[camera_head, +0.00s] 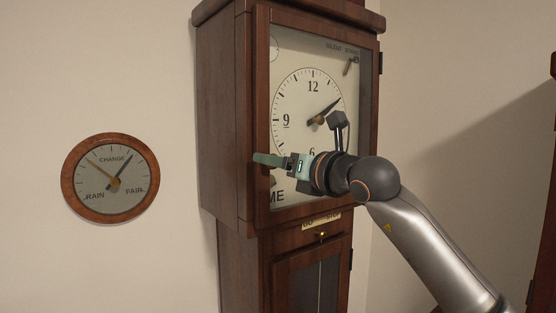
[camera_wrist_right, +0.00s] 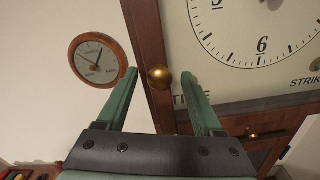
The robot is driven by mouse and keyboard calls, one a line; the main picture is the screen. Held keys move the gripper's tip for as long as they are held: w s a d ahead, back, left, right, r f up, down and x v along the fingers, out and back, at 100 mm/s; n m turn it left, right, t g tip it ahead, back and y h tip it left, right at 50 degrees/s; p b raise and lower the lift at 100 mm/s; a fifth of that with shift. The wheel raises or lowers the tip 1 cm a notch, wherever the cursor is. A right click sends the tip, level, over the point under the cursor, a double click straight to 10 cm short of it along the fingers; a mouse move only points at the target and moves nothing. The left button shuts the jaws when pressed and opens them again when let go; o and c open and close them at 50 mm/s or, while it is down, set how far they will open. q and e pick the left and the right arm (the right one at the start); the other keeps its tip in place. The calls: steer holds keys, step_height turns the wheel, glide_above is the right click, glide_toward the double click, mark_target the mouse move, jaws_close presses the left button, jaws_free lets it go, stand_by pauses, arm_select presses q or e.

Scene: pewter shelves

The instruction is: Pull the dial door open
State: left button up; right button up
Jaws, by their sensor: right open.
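The dial door (camera_head: 262,60) is a dark wooden frame with glass over the clock face, on the upper part of a tall wooden clock. It looks closed. In the right wrist view the frame (camera_wrist_right: 147,50) carries a round brass knob (camera_wrist_right: 159,77) near its lower left. My right gripper (camera_head: 262,159) reaches across the front of the dial to the door's left edge. Its green fingers are open, and in the right wrist view (camera_wrist_right: 160,82) the knob shows between their tips. I cannot tell whether they touch it. My gripper hides the knob in the head view. My left gripper is not in view.
A round wooden barometer (camera_head: 110,177) hangs on the wall to the left. Dark wooden furniture (camera_head: 546,200) stands at the right edge. The wall left of the clock is clear around the barometer.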

jaws_close()
stand_by(0.5)
stand_by(0.9)
